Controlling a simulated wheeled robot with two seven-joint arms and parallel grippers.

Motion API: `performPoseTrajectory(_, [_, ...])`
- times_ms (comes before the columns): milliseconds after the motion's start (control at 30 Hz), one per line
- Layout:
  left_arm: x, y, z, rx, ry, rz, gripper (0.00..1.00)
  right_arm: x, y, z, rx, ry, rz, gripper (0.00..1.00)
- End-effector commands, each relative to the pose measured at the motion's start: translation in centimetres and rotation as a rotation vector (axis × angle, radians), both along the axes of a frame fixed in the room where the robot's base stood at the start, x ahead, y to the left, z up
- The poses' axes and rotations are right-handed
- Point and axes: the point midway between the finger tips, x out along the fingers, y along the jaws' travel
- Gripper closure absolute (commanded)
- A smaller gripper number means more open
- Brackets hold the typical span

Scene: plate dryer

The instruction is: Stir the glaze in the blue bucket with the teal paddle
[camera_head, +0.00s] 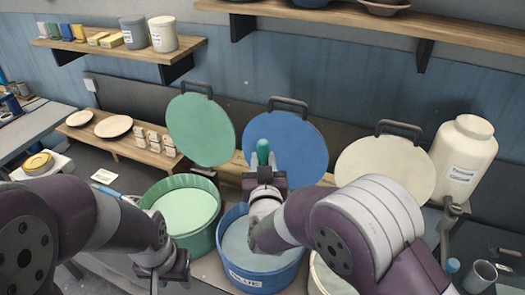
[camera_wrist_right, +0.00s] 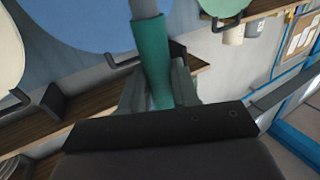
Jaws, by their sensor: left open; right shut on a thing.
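The blue bucket (camera_head: 265,280), labelled BLUE, stands at the front centre in the head view with pale blue glaze (camera_head: 236,243) inside. My right gripper (camera_head: 264,176) is above the bucket's far side and shut on the teal paddle (camera_head: 263,150). The teal handle top sticks up above the fingers. In the right wrist view the teal handle (camera_wrist_right: 151,60) sits between the fingers of my right gripper (camera_wrist_right: 158,95), with a grey shaft beyond it. My arm hides the paddle's lower end, so I cannot tell whether it touches the glaze. My left gripper (camera_head: 163,275) is open, low beside the green bucket.
A green bucket (camera_head: 178,245) stands left of the blue one, and a cream bucket (camera_head: 328,280) is partly hidden at right. Green (camera_head: 200,130), blue (camera_head: 290,145) and cream (camera_head: 385,170) lids stand behind them. A white jug (camera_head: 463,155) is at right.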

Motion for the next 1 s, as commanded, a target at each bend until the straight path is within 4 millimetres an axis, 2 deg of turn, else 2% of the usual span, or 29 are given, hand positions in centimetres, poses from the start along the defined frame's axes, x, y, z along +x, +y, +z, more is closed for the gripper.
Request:
performPoseTrajectory(267, [0.0, 0.0, -2.3, 0.000, 0.000, 0.000, 0.57, 0.0, 0.0, -3.6, -0.001, 0.001, 0.001, 1.00])
performPoseTrajectory(1000, [0.0, 0.0, -11.7, 0.000, 0.000, 0.000, 0.57, 0.0, 0.1, -13.8, 0.000, -0.001, 0.001, 1.00])
